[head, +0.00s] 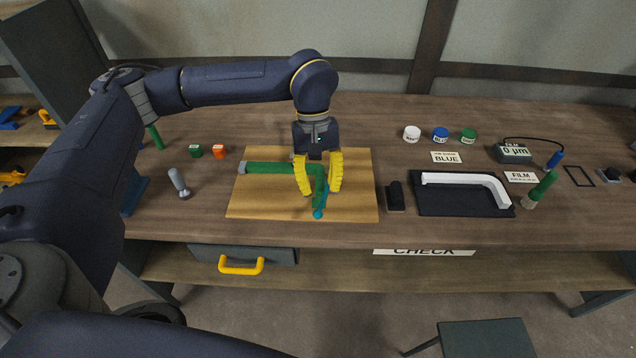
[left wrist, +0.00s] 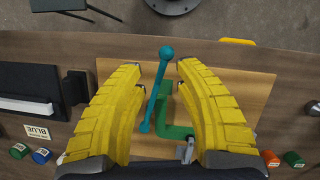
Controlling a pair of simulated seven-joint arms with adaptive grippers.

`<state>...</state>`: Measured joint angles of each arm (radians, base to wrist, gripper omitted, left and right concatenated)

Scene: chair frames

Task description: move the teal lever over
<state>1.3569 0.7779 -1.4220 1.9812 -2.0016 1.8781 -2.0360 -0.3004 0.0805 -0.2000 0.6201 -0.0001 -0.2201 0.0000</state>
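The teal lever (head: 321,203) stands on the wooden board (head: 360,208), with a ball at its end. In the left wrist view the lever (left wrist: 157,90) runs between my two yellow fingers, with visible space on both sides. My left gripper (head: 319,190) is open and reaches down around the lever from above; its fingers partly hide the lever and board in the head view. In the left wrist view the gripper (left wrist: 178,65) shows both fingers spread. A green bent bar (head: 275,168) lies on the board beside the lever. My right gripper is not in view.
A white bent bar (head: 465,180) lies on a black tray (head: 440,207) to the right, beside a small dark block (head: 396,197). A grey-handled tool (head: 179,184) stands left of the board. Paint pots (head: 440,135) and a film gauge (head: 514,153) are farther back right.

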